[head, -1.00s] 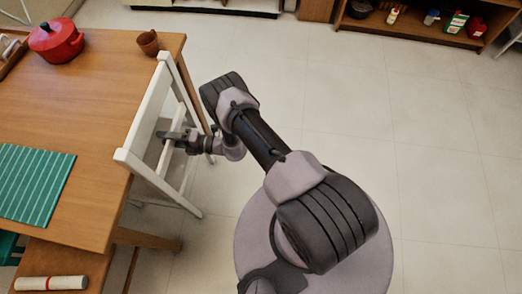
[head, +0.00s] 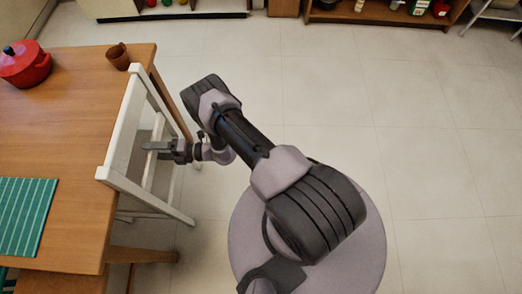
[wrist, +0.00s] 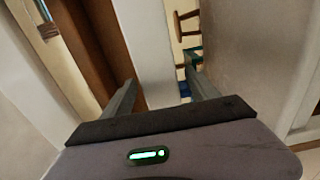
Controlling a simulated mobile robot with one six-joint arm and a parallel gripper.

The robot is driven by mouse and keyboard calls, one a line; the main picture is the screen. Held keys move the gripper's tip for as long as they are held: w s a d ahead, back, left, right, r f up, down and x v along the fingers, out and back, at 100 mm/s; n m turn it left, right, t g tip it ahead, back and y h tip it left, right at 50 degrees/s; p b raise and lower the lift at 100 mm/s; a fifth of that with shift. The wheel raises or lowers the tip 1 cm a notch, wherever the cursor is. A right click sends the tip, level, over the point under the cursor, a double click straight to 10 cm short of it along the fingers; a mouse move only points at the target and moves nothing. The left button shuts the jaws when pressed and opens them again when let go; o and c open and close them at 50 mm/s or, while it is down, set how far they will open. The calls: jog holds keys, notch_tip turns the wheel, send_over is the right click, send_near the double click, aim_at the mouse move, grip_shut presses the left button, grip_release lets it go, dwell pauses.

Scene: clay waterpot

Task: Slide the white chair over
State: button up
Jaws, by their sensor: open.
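The white chair (head: 119,122) stands upright at the right side of the wooden table (head: 60,110), its top rail overlapping the table edge in the head view. My gripper (head: 147,147) reaches in from the right at the chair's back, over its lower rails. In the wrist view my gripper (wrist: 163,93) has its two fingers spread apart. A white bar of the chair (wrist: 150,50) shows between them. I cannot tell whether either finger touches it.
On the table are a red pot (head: 24,66), a brown clay cup (head: 118,57) and a green striped mat (head: 25,212). A wooden bench (head: 145,255) is at the lower left. Shelves (head: 385,14) line the back. The tiled floor (head: 410,110) to the right is clear.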

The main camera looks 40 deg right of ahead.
jog(key=p+v, duration=0.1)
jog(key=v, duration=0.9)
jog(key=s+a+r+n+g, duration=0.15)
jog(key=r+n+g, duration=0.45)
jog(key=r+n, duration=0.6)
jog(key=s+a+r+n+g, duration=0.1)
jog(key=a+r+n+g, duration=0.2)
jog(key=r+n+g, duration=0.85)
jog(key=s+d+r+n+t+h, duration=0.6)
jog(key=s+r+n, duration=0.2)
jog(key=s+r, duration=0.1)
jog(key=s+d+r+n+t+h, duration=0.6)
jog(key=s+r+n, duration=0.2)
jog(key=r, duration=0.4)
jog(key=shift+s+r, duration=0.2)
jog(key=shift+s, duration=0.6)
